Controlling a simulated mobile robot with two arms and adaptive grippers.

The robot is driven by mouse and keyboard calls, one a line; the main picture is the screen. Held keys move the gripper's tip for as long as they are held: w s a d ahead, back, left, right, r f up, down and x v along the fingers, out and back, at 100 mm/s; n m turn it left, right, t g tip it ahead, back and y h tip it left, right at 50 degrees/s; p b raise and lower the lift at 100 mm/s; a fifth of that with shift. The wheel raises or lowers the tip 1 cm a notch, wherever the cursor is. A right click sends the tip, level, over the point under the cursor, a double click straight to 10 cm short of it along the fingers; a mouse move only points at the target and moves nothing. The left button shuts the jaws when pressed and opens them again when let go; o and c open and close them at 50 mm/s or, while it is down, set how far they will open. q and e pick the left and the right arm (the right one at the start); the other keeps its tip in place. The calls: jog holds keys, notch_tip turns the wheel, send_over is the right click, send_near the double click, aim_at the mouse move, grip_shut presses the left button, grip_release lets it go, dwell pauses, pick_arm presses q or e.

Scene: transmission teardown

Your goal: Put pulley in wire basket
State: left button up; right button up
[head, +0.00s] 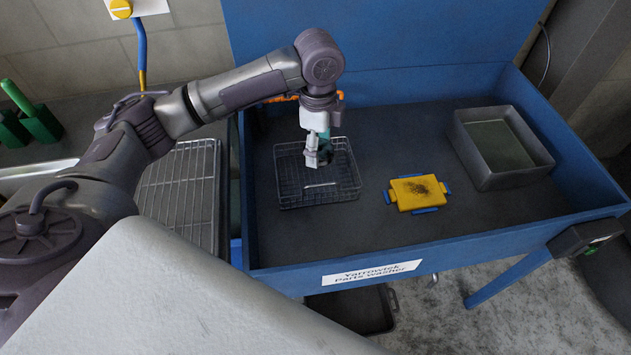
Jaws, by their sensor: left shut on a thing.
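The wire basket (350,187) is a dark mesh basket standing on the floor of the blue parts washer, at its left side. My left gripper (318,160) points down over the middle of the basket. It is shut on a small dark teal part (325,146), which looks like the pulley. The fingers hide much of this part, and I cannot tell whether it touches the basket's bottom. My right gripper is not in view.
The blue parts washer (450,240) has raised walls around the basket. A yellow block with blue tabs (417,191) lies to the right. A grey tray (513,171) stands at the right. A wire rack (181,200) is outside at left.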

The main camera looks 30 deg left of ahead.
pick_arm(q)
jog(key=w+a+f+m+b, duration=0.2)
jog(key=w+f+m, duration=0.1)
jog(key=w+m, duration=0.15)
jog(key=m, duration=0.2)
send_over(316, 176)
notch_tip(316, 176, down, 6)
jog(key=shift+r, duration=0.2)
jog(key=shift+f, duration=2.8)
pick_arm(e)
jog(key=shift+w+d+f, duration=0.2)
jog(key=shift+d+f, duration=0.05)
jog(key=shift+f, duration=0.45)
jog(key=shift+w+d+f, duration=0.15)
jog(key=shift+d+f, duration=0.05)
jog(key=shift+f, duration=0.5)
pick_arm(q)
jog(key=shift+f, duration=0.1)
jog(key=o, duration=1.7)
jog(key=shift+s, duration=0.1)
jog(key=shift+o, duration=0.2)
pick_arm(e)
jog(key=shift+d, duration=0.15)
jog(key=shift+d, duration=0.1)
